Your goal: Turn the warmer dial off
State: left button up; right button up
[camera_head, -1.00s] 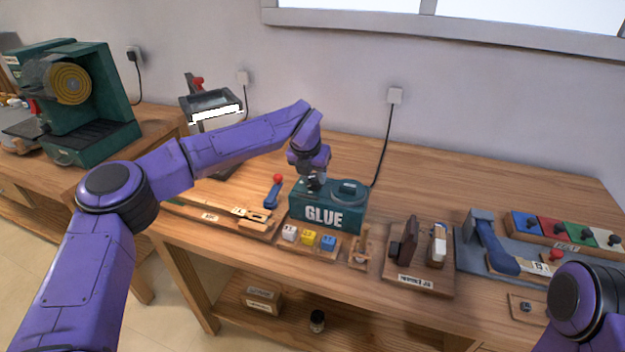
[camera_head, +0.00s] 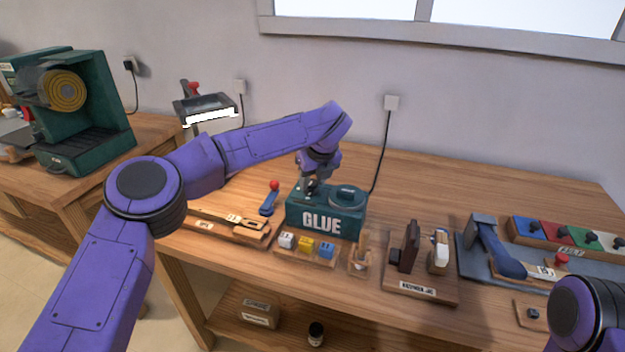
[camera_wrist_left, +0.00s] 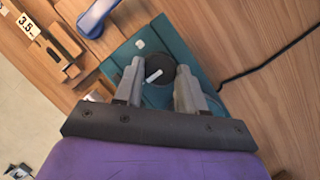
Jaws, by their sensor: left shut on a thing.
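The glue warmer is a teal box (camera_head: 326,222) lettered GLUE, with a round pot lid on its top right. Its dial (camera_wrist_left: 157,71) is a dark round knob with a white pointer mark, seen in the left wrist view on the teal top. My left gripper (camera_wrist_left: 161,84) has one finger on each side of the dial and is shut on it. In the head view my left gripper (camera_head: 310,188) points down onto the left part of the box top and hides the dial there. My right gripper is out of view; only part of my right arm shows at the lower right.
A blue lever with a red ball (camera_head: 270,197) stands just left of the box. Small white, yellow and blue blocks (camera_head: 306,245) sit in front. A black cord (camera_head: 383,150) runs up the wall behind. Bare tabletop (camera_head: 420,185) lies to the right.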

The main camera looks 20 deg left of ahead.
pick_arm(q)
jog(key=shift+n, duration=0.3)
dwell(0.4)
jog(key=o, duration=1.1)
jog(key=shift+c, duration=0.2)
jog(key=v, duration=1)
jog(key=shift+r+b, duration=0.3)
jog(key=shift+b, duration=0.1)
